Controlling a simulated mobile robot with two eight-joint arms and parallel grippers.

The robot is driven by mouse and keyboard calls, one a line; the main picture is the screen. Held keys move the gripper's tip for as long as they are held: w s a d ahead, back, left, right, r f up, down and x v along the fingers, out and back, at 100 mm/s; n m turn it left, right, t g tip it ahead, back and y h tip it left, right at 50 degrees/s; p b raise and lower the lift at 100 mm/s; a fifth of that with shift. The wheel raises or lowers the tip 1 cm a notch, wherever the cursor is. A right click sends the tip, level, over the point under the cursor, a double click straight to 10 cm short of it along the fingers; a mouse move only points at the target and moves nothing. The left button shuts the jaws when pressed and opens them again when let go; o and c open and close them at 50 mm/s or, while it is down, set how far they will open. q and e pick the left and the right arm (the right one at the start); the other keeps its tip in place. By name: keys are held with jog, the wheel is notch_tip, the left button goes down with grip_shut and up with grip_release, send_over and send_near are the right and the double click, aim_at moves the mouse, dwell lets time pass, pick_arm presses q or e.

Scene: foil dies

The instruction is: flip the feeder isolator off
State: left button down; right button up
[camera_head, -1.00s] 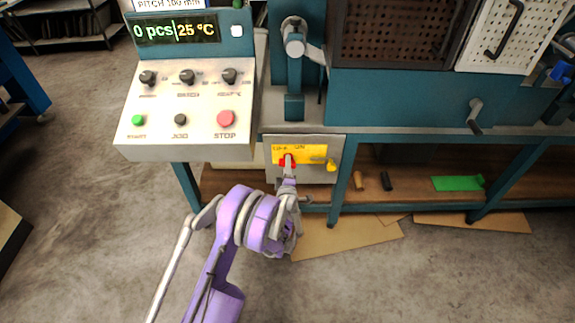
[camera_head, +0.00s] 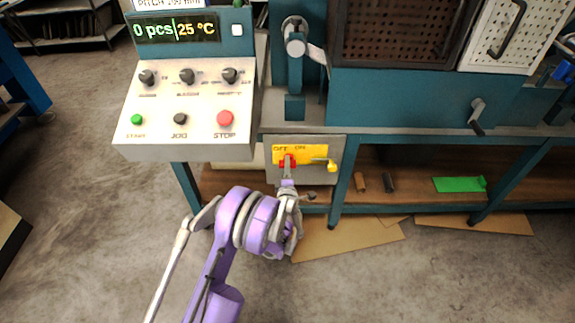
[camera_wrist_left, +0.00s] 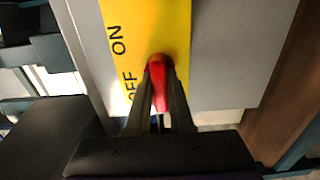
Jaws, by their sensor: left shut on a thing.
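The feeder isolator is a grey box (camera_head: 328,176) under the machine bench, with a yellow plate (camera_head: 316,153) marked OFF at left and ON at right. Its red handle (camera_head: 293,163) sits below the lettering, nearer OFF than ON. My left gripper (camera_head: 287,160) is shut on the red handle and partly covers it. In the left wrist view the red handle (camera_wrist_left: 160,82) stands between the two fingertips (camera_wrist_left: 160,70), beside the OFF lettering. My right gripper is in neither view.
A yellow knob-like part (camera_head: 331,166) is at the plate's right end. The control panel (camera_head: 185,143) with its red STOP button (camera_head: 225,118) overhangs at upper left. A bench leg (camera_head: 341,190) stands close right. Flat cardboard (camera_head: 345,238) lies on the floor.

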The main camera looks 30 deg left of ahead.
pick_arm(q)
jog(key=c, duration=0.8)
grip_release()
jog(key=shift+s+d, duration=0.1)
jog(key=v, duration=1)
jog(key=shift+s+p, duration=0.25)
jog(key=shift+p, duration=0.1)
jog(key=shift+d, duration=0.1)
